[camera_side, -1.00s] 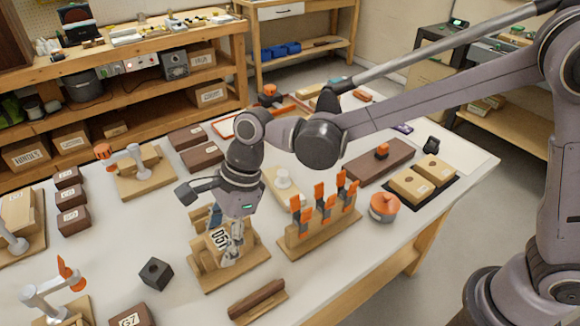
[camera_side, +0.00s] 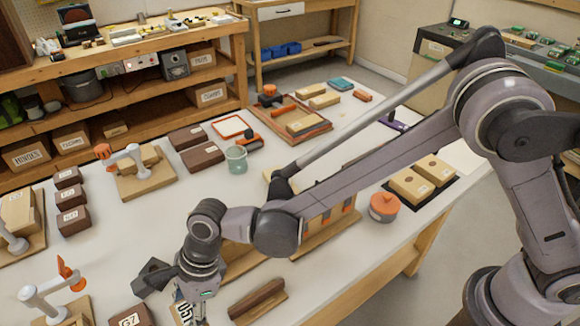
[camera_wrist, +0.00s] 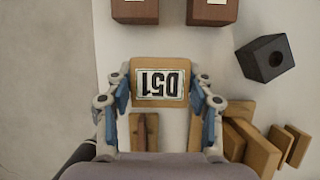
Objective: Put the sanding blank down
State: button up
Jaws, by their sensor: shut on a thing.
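The sanding blank appears to be the light wooden block labelled D51 (camera_wrist: 160,82). My gripper (camera_wrist: 161,97) is shut on it, with a finger on its left and right sides in the wrist view. In the side view the block's label (camera_side: 184,312) shows low in the picture under my gripper (camera_side: 190,308), near the bottom edge. There the fingers and block are partly cut off or hidden. In the wrist view the block looks held above the white bench top, but its height is hard to tell.
A wooden stand (camera_wrist: 245,140) is to the right in the wrist view, beside a black cube with a hole (camera_wrist: 265,58). A dark bar on a wooden base (camera_side: 257,300) is right of my gripper. The G7 brown block (camera_side: 130,317) is to its left.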

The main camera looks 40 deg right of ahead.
jog(key=shift+f, duration=2.05)
jog(key=shift+f, duration=0.15)
jog(key=o, duration=1.2)
